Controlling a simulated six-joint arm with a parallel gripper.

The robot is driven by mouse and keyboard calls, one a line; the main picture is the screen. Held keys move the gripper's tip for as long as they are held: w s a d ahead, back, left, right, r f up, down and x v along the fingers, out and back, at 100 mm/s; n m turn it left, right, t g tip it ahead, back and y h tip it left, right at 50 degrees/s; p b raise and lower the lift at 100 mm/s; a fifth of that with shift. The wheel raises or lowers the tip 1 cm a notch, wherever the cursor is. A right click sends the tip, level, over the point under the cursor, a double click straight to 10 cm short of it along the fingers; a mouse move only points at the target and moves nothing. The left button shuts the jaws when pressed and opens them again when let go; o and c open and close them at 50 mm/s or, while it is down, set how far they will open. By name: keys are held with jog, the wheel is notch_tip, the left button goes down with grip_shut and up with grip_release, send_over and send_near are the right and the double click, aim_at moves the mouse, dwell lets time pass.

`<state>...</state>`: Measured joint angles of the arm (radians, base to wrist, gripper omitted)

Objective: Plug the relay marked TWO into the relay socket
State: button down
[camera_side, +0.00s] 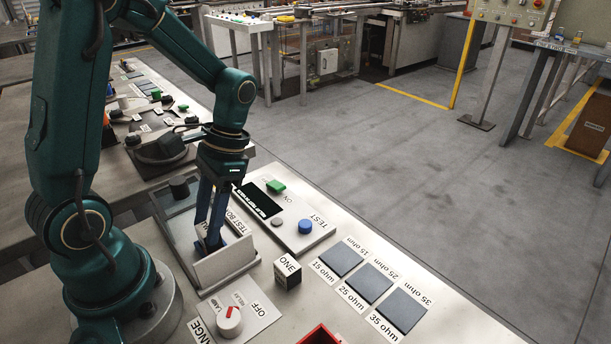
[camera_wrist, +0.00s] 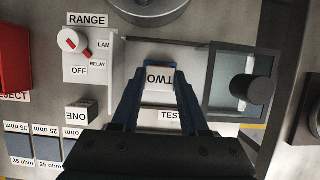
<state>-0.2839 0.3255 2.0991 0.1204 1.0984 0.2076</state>
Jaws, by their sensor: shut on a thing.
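My gripper (camera_side: 211,243) points down inside the TEST BOX (camera_side: 225,266), behind its raised grey front wall. In the wrist view, my gripper (camera_wrist: 159,90) is shut on the relay marked TWO (camera_wrist: 160,77), with one blue finger on each side. The relay's label is upside down in that view. In the side view the fingers and the wall mostly hide this relay. The relay socket is not visible; I cannot tell whether the relay touches it. The relay marked ONE (camera_side: 288,272) stands apart on the bench, right of the box; it also shows in the wrist view (camera_wrist: 82,113).
A black knob (camera_wrist: 251,90) and glassy panel sit beside the box. The TEST panel (camera_side: 290,217) has green and blue buttons. The RANGE switch (camera_side: 229,321), several dark ohm pads (camera_side: 372,283) and a red REJECT bin (camera_side: 320,336) lie nearby.

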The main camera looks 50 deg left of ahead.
jog(key=shift+f, duration=0.7)
jog(key=shift+f, duration=0.15)
jog(key=shift+c, duration=2.1)
grip_release()
jog(key=v, duration=1.1)
jog(key=s+d+r+t, duration=0.2)
jog(key=s+d+t, duration=0.2)
jog(key=t, duration=0.6)
jog(key=shift+d, duration=1.4)
